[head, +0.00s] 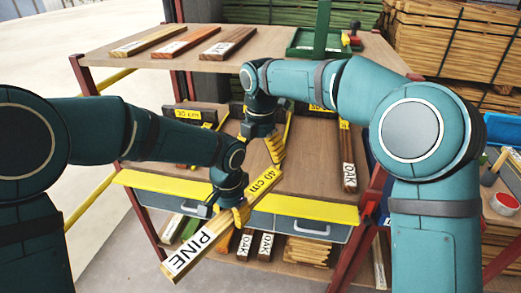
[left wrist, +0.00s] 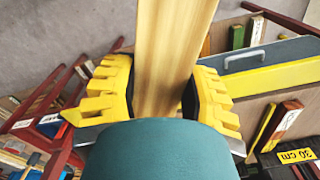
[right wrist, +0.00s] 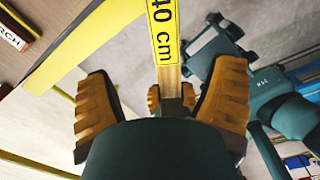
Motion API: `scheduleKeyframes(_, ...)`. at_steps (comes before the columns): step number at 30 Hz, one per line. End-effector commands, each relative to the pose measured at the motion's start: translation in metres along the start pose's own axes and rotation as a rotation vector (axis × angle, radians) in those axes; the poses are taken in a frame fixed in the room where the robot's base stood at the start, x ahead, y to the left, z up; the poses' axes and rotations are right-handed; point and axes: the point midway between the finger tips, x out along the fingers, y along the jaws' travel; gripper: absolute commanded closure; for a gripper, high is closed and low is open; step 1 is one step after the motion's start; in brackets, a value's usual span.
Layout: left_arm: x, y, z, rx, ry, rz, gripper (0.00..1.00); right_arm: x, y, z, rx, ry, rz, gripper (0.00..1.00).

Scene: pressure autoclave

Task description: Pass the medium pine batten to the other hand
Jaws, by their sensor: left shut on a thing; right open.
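The pine batten (head: 222,232) is a pale bar with a white PINE label near its lower left end and a yellow 40 cm label towards its upper right end. My left gripper (head: 241,214) is shut on it between the two labels. The batten also shows between the left fingers (left wrist: 165,92) in the left wrist view. My right gripper (head: 277,150) is open and empty, just above the 40 cm end. In the right wrist view the batten (right wrist: 164,52) lines up between the open fingers (right wrist: 165,85); contact cannot be made out.
Behind is a rack with an upper shelf (head: 165,58) holding several labelled boards and a green stand (head: 320,42). An OAK batten (head: 347,160) lies on the lower worktop. Floor at left is clear.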

Motion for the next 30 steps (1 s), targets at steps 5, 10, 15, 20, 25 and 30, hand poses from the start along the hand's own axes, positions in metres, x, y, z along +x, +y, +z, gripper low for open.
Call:
scheduleKeyframes(5,0.0,0.0,0.0,0.0,0.001,0.0,0.97,0.019,0.0,0.001,-0.002,-0.001,-0.003,0.16)
scheduleKeyframes(10,0.0,0.0,0.0,0.0,0.001,0.0,0.97,0.049,0.0,0.0,-0.001,0.001,-0.004,0.16)
scheduleKeyframes(15,0.0,0.0,0.0,0.0,0.001,0.0,0.97,0.079,0.0,0.0,-0.001,0.0,-0.003,0.16)
scheduleKeyframes(20,0.0,0.0,0.0,0.0,0.001,0.0,0.97,0.101,0.0,0.0,-0.001,0.0,-0.001,0.16)
scheduleKeyframes(25,0.0,0.0,0.0,0.0,0.001,0.0,0.97,0.114,0.0,0.0,-0.001,0.0,-0.002,0.16)
scheduleKeyframes(30,0.0,0.0,0.0,0.0,0.001,0.0,0.97,0.118,0.0,0.0,0.0,-0.001,0.0,0.16)
